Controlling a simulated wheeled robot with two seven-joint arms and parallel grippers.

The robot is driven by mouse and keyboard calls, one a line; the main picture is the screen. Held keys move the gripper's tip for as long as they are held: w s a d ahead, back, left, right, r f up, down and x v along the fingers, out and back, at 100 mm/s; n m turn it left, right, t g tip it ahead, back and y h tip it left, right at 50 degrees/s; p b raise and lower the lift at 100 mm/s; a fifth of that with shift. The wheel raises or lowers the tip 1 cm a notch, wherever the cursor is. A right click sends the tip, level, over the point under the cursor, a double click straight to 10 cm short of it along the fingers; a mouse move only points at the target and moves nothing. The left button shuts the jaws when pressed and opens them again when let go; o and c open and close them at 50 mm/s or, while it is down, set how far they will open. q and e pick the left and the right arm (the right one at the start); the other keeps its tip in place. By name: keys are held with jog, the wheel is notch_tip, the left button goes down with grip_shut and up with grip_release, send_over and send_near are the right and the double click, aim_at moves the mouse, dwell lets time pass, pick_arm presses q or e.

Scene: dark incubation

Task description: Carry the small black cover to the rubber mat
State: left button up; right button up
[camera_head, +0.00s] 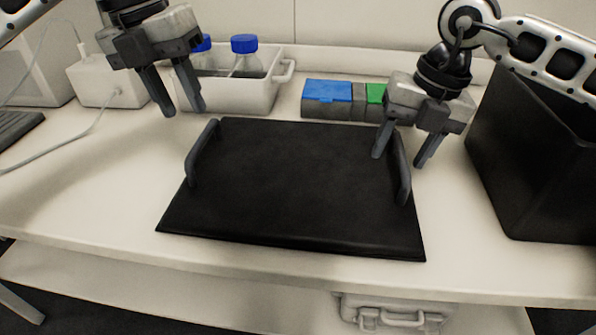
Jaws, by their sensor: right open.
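A flat black slab (300,190), matte like rubber, lies in the middle of the white bench. A dark grey handle (196,160) stands at its left side and another (402,172) at its right side. I cannot tell black cover from black mat here; no outline separates them. My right gripper (399,161) is open, its fingers on either side of the far part of the right handle; I cannot tell whether they touch it. My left gripper (184,112) is open and empty, beyond and left of the left handle, apart from it.
A tall black open box (530,170) stands at the right. Behind are a white bin (240,95) with blue-capped bottles and a blue-and-green-lidded case (328,100). A white device (105,80) with a cable is at the left. The left front bench is clear.

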jog(key=r, duration=0.3)
jog(key=d+r, duration=0.1)
jog(key=r, duration=0.1)
jog(key=shift+w+r, duration=0.2)
jog(key=shift+r, duration=0.15)
jog(key=shift+s+d+r, duration=0.1)
jog(key=shift+s+r, duration=0.05)
jog(key=shift+r, duration=0.3)
jog(key=shift+r, duration=0.1)
